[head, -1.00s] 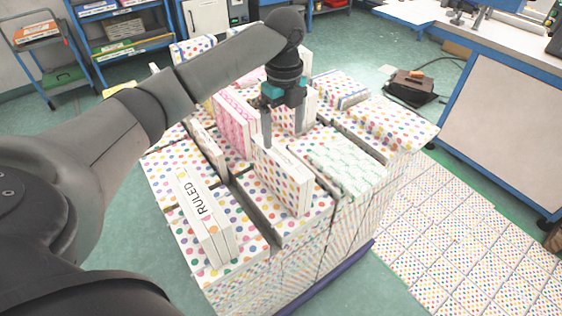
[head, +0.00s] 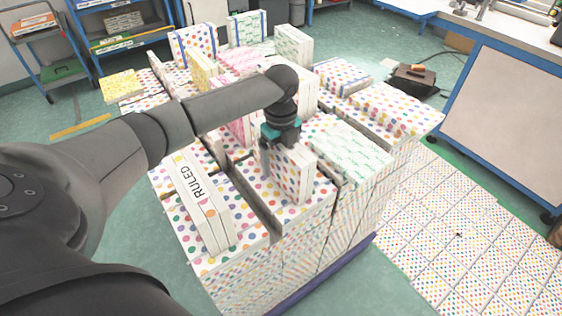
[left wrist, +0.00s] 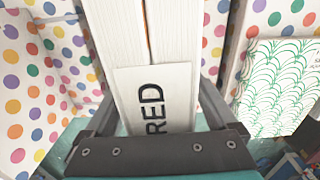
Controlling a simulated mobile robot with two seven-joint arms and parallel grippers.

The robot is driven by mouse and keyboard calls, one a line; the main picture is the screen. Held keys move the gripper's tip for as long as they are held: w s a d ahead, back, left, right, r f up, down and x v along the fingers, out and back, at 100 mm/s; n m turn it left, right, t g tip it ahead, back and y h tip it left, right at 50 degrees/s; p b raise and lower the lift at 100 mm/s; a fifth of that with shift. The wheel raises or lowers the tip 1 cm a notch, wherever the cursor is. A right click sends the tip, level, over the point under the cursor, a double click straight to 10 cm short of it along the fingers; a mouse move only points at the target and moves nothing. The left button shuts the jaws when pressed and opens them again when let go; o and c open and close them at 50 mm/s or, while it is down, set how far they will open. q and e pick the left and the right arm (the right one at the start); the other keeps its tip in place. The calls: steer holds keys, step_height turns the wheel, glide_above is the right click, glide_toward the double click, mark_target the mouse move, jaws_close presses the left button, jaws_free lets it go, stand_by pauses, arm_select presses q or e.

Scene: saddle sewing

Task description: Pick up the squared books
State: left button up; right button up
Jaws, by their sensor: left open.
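The squared books (head: 292,175) are white with coloured dots and stand upright as a pair on the front of the dotted stack. In the left wrist view their white block (left wrist: 150,40) carries a label whose visible letters read "RED"; the rest is hidden. My left gripper (head: 281,150) is over the top of this pair, pointing down. In the left wrist view my left gripper (left wrist: 155,115) is open, with one finger on each side of the books. I cannot tell whether the fingers touch them. My right gripper is not in view.
Books labelled "RULED" (head: 200,205) stand to the left. Green-patterned books (head: 345,150) lie close on the right. Pink books (head: 238,130) and other upright books crowd behind. A workbench (head: 500,105) stands at the right; green floor (head: 330,290) is clear in front.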

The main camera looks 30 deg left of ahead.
arm_select(q)
steer(key=shift+f, duration=0.4)
jaws_close()
stand_by(0.4)
steer(key=shift+w+r, duration=0.1)
steer(key=shift+r, duration=0.05)
